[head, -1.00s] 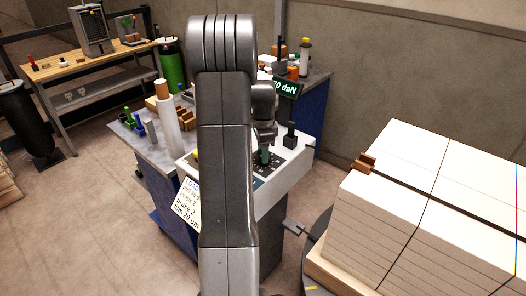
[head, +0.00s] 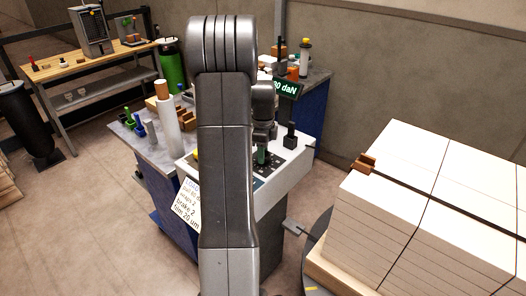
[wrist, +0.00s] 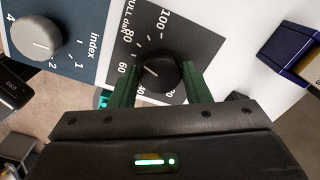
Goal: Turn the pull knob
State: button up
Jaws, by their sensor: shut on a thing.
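The pull knob (wrist: 160,74) is a round black knob on a dark dial plate marked "PULL daN", with 60, 80 and 100 around it. A short pale line on the knob points up-left in the wrist view. My gripper (wrist: 160,84) has green fingers shut on the knob, one on each side. In the head view my gripper (head: 262,156) is down at the white control panel (head: 285,183), and my arm hides part of the panel. A readout (head: 287,88) behind shows a value in daN, its first digit partly hidden.
A grey index knob (wrist: 36,38) on a blue plate sits left of the pull dial. A dark blue part (wrist: 292,54) is at the right. A card (head: 187,203) hangs on the panel's front. A stack of paper reams (head: 440,200) stands at the right.

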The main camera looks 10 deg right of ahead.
jog(key=o, duration=1)
jog(key=shift+r, duration=0.1)
notch_tip(320, 180, up, 14)
jog(key=shift+b, duration=0.4)
jog(key=shift+f, duration=0.25)
notch_tip(320, 180, down, 14)
jog(key=shift+r+p, duration=0.1)
jog(key=shift+p, duration=0.3)
jog(key=shift+r, duration=0.15)
